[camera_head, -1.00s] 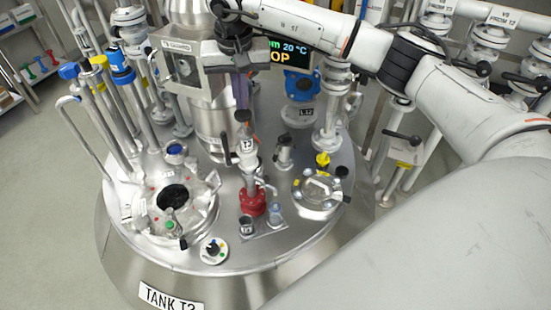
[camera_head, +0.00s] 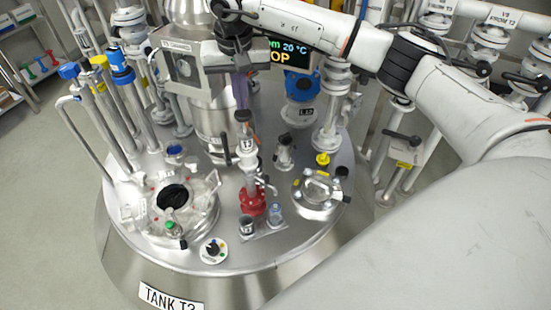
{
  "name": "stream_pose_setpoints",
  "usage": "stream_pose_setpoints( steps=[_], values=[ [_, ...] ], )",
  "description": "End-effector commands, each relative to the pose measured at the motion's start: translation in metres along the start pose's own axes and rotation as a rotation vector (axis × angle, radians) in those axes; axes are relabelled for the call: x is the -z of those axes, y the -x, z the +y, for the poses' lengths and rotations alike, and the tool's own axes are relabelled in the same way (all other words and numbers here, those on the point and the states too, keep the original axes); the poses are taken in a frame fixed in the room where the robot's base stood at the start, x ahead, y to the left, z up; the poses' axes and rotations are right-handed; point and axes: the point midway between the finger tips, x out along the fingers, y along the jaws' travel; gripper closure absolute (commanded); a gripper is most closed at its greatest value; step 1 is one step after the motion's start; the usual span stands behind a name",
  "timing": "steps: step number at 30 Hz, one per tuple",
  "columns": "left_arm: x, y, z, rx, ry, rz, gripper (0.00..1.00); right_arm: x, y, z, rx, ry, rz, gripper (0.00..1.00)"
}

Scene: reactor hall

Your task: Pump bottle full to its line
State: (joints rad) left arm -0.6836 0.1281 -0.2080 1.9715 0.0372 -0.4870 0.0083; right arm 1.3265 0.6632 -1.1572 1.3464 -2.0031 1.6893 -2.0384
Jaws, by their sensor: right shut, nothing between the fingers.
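The sampling pump marked T3 (camera_head: 247,146) stands upright on the tank lid, with a red base (camera_head: 252,201) and a dark-topped handle. A small clear bottle (camera_head: 275,212) stands at the pump's lower right, on a small clear plate. Its fill level and line are too small to tell. A small dark-topped cup (camera_head: 247,226) stands at the plate's left. My right gripper (camera_head: 241,103) points down just above the pump handle, shut and empty. I cannot tell whether it touches the handle. My left gripper is not in view.
An open port (camera_head: 174,197) lies left of the pump and a closed round hatch (camera_head: 318,190) right of it. A small dial (camera_head: 213,250) sits at the lid's front. Upright pipes crowd the left. A grey box (camera_head: 185,65) and display (camera_head: 290,53) stand behind.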

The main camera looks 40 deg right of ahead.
Motion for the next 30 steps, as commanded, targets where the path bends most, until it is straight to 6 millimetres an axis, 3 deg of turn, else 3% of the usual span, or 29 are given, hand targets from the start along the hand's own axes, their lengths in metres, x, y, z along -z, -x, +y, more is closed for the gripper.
stream_pose_setpoints(
  steps=[17,30],
  values=[
    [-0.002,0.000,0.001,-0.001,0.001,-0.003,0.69,0.000,-0.001,0.000,0.000,0.000,0.000,1.00],
    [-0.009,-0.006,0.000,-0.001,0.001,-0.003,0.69,-0.004,-0.017,0.000,-0.001,0.000,-0.001,1.00]
  ],
)
